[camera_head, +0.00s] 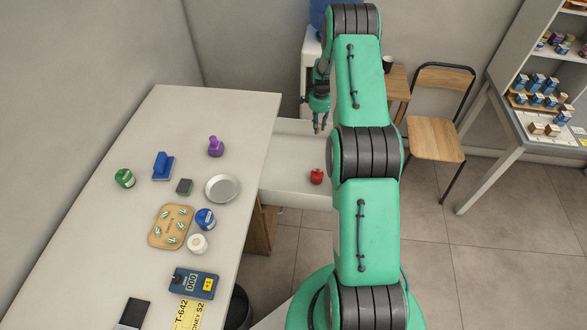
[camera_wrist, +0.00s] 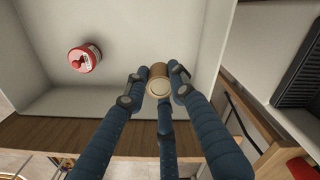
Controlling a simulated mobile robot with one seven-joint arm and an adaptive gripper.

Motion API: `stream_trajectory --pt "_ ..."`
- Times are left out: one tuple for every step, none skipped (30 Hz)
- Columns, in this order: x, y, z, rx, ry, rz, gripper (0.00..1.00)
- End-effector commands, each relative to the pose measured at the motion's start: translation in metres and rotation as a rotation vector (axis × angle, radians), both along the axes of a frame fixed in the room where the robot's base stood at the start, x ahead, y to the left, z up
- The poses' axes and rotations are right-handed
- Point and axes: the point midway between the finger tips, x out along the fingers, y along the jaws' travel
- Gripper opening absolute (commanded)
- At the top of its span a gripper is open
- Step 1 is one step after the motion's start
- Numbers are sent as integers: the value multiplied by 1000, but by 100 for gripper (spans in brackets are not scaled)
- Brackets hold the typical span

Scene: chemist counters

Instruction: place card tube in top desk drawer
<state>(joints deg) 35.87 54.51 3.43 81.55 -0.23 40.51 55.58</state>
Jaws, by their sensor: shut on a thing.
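The card tube (camera_wrist: 158,85) is a short brown cylinder with a pale round end. In the wrist view my gripper (camera_wrist: 160,92) is shut on it, with dark blue fingers around its sides. The open drawer (camera_head: 284,172) is a pale box pulled out from the desk's right side; it also shows in the wrist view (camera_wrist: 165,32). In the head view my gripper (camera_head: 319,127) hangs over the drawer's far part, and the tube is too small to make out there. The wrist view shows the tube over the drawer near its wall; I cannot tell its height.
A red round item (camera_head: 317,177) lies in the drawer, apart from my gripper. The desk top (camera_head: 115,215) holds a metal dish (camera_head: 222,188), a purple stamp (camera_head: 216,147), a wooden board (camera_head: 157,238) and other small items. A chair (camera_head: 436,139) and shelves stand at right.

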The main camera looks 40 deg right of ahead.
Motion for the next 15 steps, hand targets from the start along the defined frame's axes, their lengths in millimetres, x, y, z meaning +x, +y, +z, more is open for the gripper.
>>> stream_trajectory --pt "0 0 -12 1 2 0 14" --pt "0 0 -18 1 2 0 14" --pt "0 0 -24 0 1 0 14" --pt "0 0 -28 0 0 0 14" --pt "0 0 -32 0 0 0 14" --pt "0 0 -36 0 0 0 14" --pt "0 0 -39 0 0 0 14" --pt "0 0 -41 0 0 0 14" --pt "1 0 -43 -1 -1 0 14" --pt "1 -1 -45 -1 -1 0 14" --pt "1 -1 -46 -1 -1 0 14" --pt "1 -1 -47 -1 -1 0 14" --pt "1 -1 -47 -1 -1 0 14" --pt "1 0 -48 -1 -1 0 14" --pt "1 0 -48 -1 -1 0 14"
